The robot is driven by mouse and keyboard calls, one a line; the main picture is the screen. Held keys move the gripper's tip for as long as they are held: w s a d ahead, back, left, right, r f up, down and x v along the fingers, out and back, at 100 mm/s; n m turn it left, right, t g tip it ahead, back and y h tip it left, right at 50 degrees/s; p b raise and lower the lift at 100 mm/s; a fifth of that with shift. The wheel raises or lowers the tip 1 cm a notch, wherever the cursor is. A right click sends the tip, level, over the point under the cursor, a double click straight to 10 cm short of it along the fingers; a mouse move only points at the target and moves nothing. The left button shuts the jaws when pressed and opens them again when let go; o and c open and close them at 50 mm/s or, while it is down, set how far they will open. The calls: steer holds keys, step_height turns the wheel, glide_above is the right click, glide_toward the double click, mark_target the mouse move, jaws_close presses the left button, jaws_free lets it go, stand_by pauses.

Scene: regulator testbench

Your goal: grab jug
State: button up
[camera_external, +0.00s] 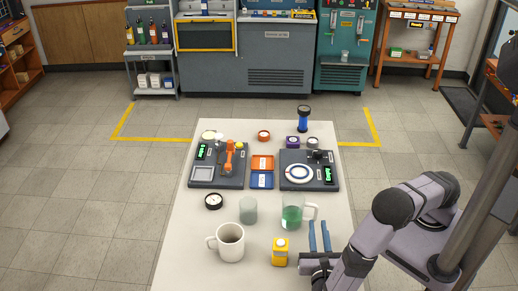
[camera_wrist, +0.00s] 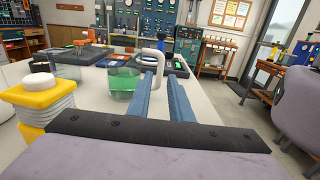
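The jug (camera_external: 291,216) is clear, holds green liquid and has a white handle on its right side. It stands upright on the white table; in the wrist view the jug (camera_wrist: 121,84) is left of my fingers, with its handle (camera_wrist: 158,58) just beyond the fingertips. My gripper (camera_external: 319,224) has two long blue fingers, parallel with a gap between them, pointing toward the handle from the near side. My gripper (camera_wrist: 163,78) is open and empty. I cannot tell whether the left fingertip touches the handle.
On the white table (camera_external: 190,250), a yellow container (camera_external: 280,254) stands left of my gripper, with a white mug (camera_external: 230,244) farther left. A frosted glass (camera_external: 248,211) is left of the jug. Two dark test benches (camera_external: 232,180) (camera_external: 322,183) lie behind.

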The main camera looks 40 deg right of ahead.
mark_target(316, 214)
steer(key=x, duration=0.2)
steer(key=p+x, duration=0.1)
steer(key=x, duration=0.1)
steer(key=shift+r, duration=0.2)
steer(key=shift+w+d+f+p, duration=0.15)
steer(key=shift+w+d+p, duration=0.25)
steer(key=shift+w+d, duration=0.05)
steer(key=shift+w+d+r+p, duration=0.2)
steer(key=shift+w+d+p, duration=0.15)
steer(key=shift+d+p, duration=0.1)
steer(key=p+x, duration=0.2)
steer(key=x, duration=0.1)
steer(key=shift+w+d+f, duration=0.1)
steer(key=shift+w+d, duration=0.2)
steer(key=shift+w, duration=0.15)
jaws_close()
